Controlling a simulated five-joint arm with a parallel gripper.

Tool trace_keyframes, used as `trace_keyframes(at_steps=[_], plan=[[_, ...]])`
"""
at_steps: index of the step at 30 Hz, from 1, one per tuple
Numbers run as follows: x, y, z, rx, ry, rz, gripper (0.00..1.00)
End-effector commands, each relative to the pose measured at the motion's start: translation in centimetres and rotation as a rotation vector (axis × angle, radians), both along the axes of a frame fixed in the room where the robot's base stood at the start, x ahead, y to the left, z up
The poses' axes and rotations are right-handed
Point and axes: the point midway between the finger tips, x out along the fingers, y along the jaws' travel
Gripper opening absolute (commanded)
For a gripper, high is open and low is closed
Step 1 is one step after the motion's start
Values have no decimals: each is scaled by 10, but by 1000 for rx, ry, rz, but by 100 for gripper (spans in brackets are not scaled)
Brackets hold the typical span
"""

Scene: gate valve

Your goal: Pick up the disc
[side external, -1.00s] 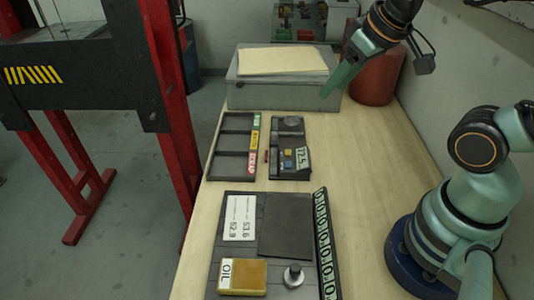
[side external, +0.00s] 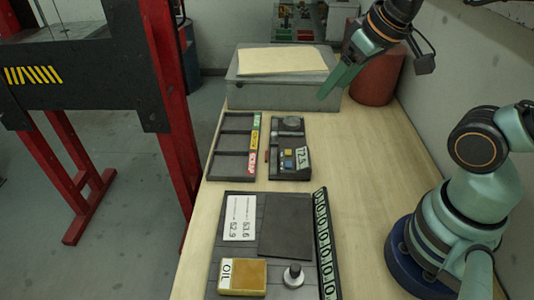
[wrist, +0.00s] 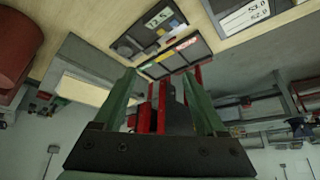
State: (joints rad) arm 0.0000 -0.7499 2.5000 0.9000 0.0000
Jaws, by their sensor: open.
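A small round grey metal piece with a raised knob (side external: 294,276), which looks like the disc, sits at the near end of the dark mat (side external: 226,262) in the side view. It stands right of the yellow OIL block. My gripper (side external: 322,98) is far from it, high at the back of the bench, in front of the grey box. Its fingers point down and left. In the wrist view my gripper (wrist: 159,73) shows two green fingers spread apart with nothing between them. I do not make out the disc in the wrist view.
A scale with a round pan (side external: 290,157) and a three-slot tray (side external: 213,160) lie mid-bench. The grey box (side external: 285,94) and a red cylinder (side external: 375,82) stand behind. The yellow OIL block (side external: 248,277) is beside the disc. Bare bench lies to the right of the scale.

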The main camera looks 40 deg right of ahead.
Motion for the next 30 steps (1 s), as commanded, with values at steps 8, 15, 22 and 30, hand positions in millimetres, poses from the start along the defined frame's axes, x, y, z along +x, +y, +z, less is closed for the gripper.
trace_keyframes(at_steps=[8, 15, 22, 30], plan=[[5, -2, 2, 11, 12, -26, 74], [44, -16, 12, 87, 100, -228, 74], [95, -37, 6, 168, 193, -482, 74], [152, -68, -27, 243, 295, -786, 74]])
